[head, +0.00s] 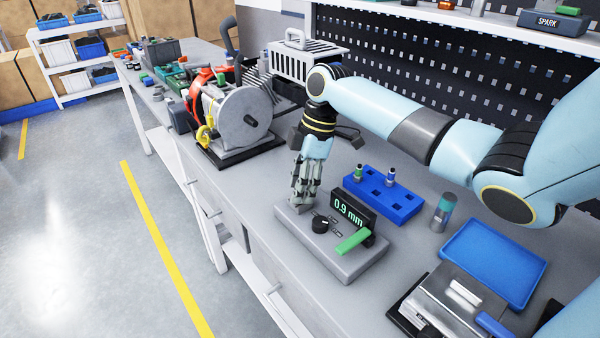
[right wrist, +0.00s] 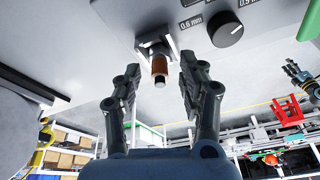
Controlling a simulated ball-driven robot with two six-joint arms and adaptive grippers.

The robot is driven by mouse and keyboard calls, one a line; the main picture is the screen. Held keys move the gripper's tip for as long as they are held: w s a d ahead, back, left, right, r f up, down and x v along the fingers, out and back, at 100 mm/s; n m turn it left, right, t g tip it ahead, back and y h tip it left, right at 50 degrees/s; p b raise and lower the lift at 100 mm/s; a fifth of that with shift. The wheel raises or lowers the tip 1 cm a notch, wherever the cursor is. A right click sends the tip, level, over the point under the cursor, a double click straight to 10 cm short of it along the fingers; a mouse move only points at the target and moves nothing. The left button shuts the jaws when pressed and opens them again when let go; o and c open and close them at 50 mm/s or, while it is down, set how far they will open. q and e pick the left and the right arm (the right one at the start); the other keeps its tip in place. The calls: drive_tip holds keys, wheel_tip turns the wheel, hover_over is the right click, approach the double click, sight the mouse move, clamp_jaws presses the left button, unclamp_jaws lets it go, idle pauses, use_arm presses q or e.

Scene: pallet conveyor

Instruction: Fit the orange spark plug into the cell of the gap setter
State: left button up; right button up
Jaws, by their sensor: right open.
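The gap setter (head: 345,262) is a grey box on the bench with a black knob, a green lever and a display reading 0.9 mm. The orange spark plug (right wrist: 159,66) shows in the right wrist view, its end in a small bracket-like cell (right wrist: 154,46) on the setter. In the head view my fingers hide the plug. My right gripper (head: 305,194) points down at the setter's left end. In the right wrist view the right gripper (right wrist: 160,68) is open, one finger on each side of the plug with gaps between. My left gripper is not in view.
A blue rack (head: 405,207) with two plugs stands behind the setter. A teal-and-grey cylinder (head: 443,212), a blue tray (head: 490,262) and a grey device (head: 455,305) stand to the right. A motor-like machine (head: 235,118) stands to the left on the bench.

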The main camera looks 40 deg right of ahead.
drive_tip(key=shift+r, duration=0.1)
drive_tip(key=v, duration=1.1)
drive_tip(key=shift+r, duration=0.35)
drive_tip(key=shift+s+d, duration=0.1)
